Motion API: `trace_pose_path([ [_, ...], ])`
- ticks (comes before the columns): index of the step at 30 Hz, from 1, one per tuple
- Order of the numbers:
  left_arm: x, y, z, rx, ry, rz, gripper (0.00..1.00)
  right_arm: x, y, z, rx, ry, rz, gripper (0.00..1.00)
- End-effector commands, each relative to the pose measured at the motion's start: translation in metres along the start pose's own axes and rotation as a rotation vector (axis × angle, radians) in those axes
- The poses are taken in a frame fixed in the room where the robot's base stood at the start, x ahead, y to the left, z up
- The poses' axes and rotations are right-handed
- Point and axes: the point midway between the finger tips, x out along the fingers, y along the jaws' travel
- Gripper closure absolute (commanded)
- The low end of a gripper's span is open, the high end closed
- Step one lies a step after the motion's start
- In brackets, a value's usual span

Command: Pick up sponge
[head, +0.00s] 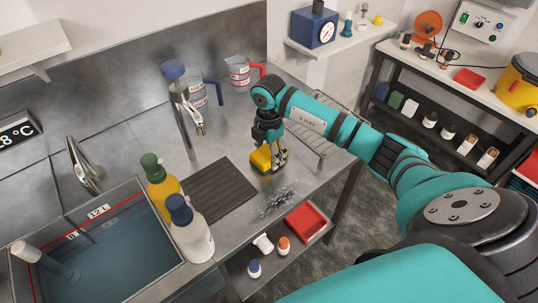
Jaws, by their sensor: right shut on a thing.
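The yellow sponge (260,160) is in the head view, at the middle of the steel bench, with a darker green side showing. My right gripper (270,153) points down at it and is shut on it. The fingers cover the sponge's right part. I cannot tell whether the sponge touches the bench or is held just above it. My left gripper is not in view.
A dark ribbed mat (222,190) lies left of the sponge, and a grey speckled patch (279,200) lies in front. A yellow bottle (163,187) and a white bottle (190,232) stand by the water-filled sink (110,250). Measuring jugs (238,75) stand behind.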

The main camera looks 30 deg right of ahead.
Motion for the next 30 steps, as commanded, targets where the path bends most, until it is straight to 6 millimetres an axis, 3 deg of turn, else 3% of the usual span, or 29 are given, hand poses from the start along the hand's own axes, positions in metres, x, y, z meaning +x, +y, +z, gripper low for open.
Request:
trace_pose_path([
  [11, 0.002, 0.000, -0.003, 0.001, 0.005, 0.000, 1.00, -0.004, 0.001, 0.000, 0.000, -0.001, 0.002, 0.66],
  [20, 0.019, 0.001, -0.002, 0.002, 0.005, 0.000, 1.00, -0.036, 0.001, 0.001, -0.001, -0.001, 0.006, 0.66],
  [30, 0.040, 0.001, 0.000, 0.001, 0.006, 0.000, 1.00, -0.039, -0.076, -0.038, -0.006, -0.004, 0.001, 0.66],
])
